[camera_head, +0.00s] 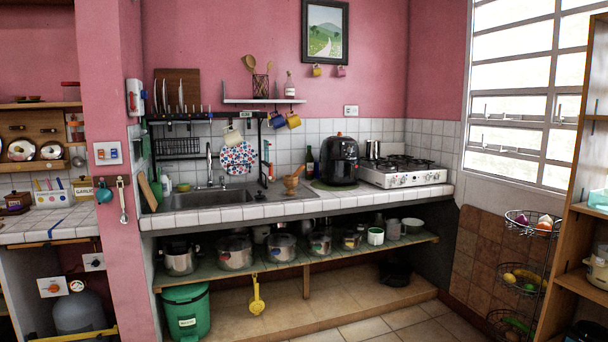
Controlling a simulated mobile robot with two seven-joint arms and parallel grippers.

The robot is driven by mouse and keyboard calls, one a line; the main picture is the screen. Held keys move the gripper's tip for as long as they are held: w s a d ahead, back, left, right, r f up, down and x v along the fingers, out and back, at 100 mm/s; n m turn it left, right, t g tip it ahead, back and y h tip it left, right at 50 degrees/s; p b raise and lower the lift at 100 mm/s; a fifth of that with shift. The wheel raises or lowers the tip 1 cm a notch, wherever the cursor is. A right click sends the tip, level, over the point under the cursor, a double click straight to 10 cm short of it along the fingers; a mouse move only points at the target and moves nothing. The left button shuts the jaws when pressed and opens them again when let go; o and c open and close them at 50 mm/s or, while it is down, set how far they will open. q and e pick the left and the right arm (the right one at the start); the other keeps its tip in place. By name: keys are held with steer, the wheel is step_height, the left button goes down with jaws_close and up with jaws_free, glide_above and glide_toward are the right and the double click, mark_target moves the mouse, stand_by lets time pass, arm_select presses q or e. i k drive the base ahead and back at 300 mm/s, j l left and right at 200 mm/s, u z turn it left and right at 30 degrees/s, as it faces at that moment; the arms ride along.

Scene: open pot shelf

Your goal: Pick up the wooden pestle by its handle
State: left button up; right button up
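A wooden mortar (291,186) stands on the tiled counter, between the sink and the black air fryer. The wooden pestle (298,171) leans in it, with its handle sticking up and tilted to the right. The pestle's lower end is hidden inside the mortar. Neither of my grippers is in view, and nothing touches the pestle.
The sink (205,199) is left of the mortar and the air fryer (339,160) is to its right, with a gas stove (402,172) beyond. Several pots stand on the shelf below the counter (345,202). The tiled floor (395,323) in front is clear.

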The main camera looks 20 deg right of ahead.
mark_target(301, 168)
steer(key=i+l+z, duration=0.15)
steer(key=i+l, duration=0.15)
steer(key=i, duration=0.3)
steer(key=i+l+z, duration=0.15)
steer(key=i, duration=0.5)
steer(key=i+l+z, duration=0.1)
steer(key=i, duration=0.5)
steer(key=i+l, duration=0.3)
steer(key=i, duration=0.15)
steer(key=i+l, duration=0.3)
steer(key=i, duration=0.15)
steer(key=i+l+z, duration=0.1)
steer(key=i+l, duration=0.2)
steer(key=i, duration=0.15)
